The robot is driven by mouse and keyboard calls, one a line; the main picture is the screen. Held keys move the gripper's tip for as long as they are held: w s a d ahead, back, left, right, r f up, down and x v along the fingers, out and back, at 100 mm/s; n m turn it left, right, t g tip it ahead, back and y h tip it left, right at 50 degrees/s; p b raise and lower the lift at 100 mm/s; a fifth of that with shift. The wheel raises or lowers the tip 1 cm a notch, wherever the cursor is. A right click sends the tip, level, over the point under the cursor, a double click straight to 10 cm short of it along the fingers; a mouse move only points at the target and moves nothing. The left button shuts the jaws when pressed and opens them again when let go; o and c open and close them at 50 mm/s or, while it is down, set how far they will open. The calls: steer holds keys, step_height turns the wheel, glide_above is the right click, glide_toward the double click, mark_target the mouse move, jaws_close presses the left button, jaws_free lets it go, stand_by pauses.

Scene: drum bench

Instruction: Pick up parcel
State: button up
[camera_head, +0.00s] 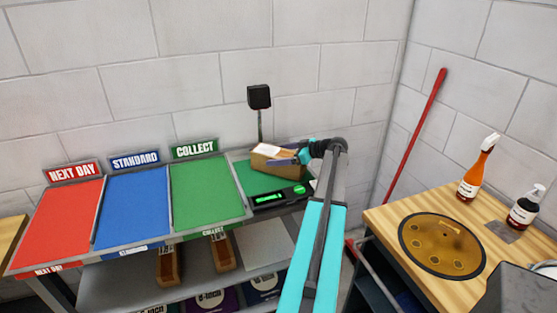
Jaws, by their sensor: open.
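The parcel (267,160), a brown box with a white label on top, sits on the scale (268,200) at the right end of the bench. The scale has a dark front with a lit green display. My gripper (299,156) is at the parcel's right side, at the end of my teal and grey arm. The jaws are open. The gripper hides part of the parcel's right end, and I cannot tell whether it touches the box.
Red NEXT DAY (62,222), blue STANDARD (133,208) and green COLLECT (205,192) bays lie left of the scale. A black box on a post (259,97) stands behind it. Brown parcels sit on the lower shelf.

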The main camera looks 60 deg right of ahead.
steer(key=shift+w+a+f, duration=0.15)
steer(key=shift+w, duration=0.25)
steer(key=c, duration=1.9)
steer(key=shift+r+b, duration=0.9)
steer(key=shift+r, duration=0.65)
steer(key=shift+s+a+r, duration=0.1)
steer(key=shift+s+r, duration=0.1)
steer(key=s+a+b, duration=0.1)
steer(key=s+a, duration=0.2)
steer(key=s+a+r+b, duration=0.1)
steer(key=s+a+b, duration=0.1)
steer(key=s+a, duration=0.2)
steer(key=s+a+b, duration=0.1)
steer(key=s+a, duration=0.2)
steer(key=s, duration=0.1)
steer(key=shift+s+a+r+b, duration=0.15)
steer(key=shift+a+r+b, duration=0.15)
steer(key=shift+b, duration=0.05)
